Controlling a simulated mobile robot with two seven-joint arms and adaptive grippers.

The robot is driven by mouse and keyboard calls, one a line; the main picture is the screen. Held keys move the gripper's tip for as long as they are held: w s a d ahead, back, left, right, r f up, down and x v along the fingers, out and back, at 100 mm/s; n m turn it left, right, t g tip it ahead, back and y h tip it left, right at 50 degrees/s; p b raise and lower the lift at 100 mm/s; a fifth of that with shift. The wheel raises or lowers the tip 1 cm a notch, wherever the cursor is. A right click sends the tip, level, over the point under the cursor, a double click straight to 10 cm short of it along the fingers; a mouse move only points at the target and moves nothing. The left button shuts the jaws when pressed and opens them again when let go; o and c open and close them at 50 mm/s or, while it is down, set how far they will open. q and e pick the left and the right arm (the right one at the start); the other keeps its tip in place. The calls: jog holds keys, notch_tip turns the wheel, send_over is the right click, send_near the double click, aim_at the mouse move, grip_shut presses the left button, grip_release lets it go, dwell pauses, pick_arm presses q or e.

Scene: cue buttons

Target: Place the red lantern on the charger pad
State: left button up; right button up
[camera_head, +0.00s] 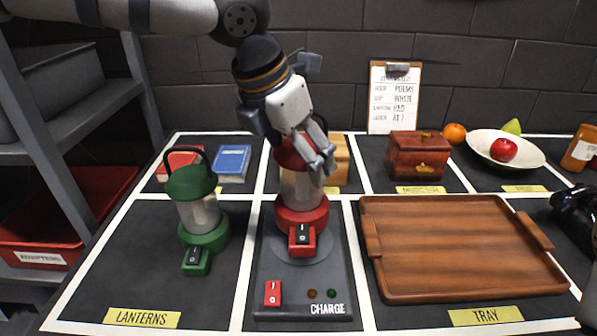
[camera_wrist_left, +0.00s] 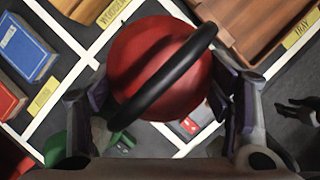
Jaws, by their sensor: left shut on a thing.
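The red lantern (camera_head: 302,190) stands upright over the round plate of the grey charger pad (camera_head: 262,262), its red switch block facing front. I cannot tell whether its base touches the plate. My left gripper (camera_head: 318,160) is shut on the lantern's red top from above and hides part of it. In the left wrist view the red dome (camera_wrist_left: 150,60) and its black handle fill the space between my left fingers. A dark shape at the right edge, seemingly my right gripper (camera_head: 575,212), is only partly in view; its jaws are unclear.
A green lantern (camera_head: 200,215) stands left of the pad. A wooden tray (camera_head: 460,285) lies to the right. Behind are books (camera_head: 232,162), a brown box (camera_head: 417,155) and a fruit bowl (camera_head: 530,152). The mat left of the pad's front is clear.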

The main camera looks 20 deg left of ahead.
aim_at(299, 173)
pick_arm(q)
jog(key=shift+w+f, duration=0.1)
jog(key=shift+f, duration=1.45)
jog(key=shift+f, duration=0.1)
jog(key=o, duration=1.9)
jog(key=shift+f, duration=0.15)
jog(key=shift+o, duration=0.2)
jog(key=v, duration=1.2)
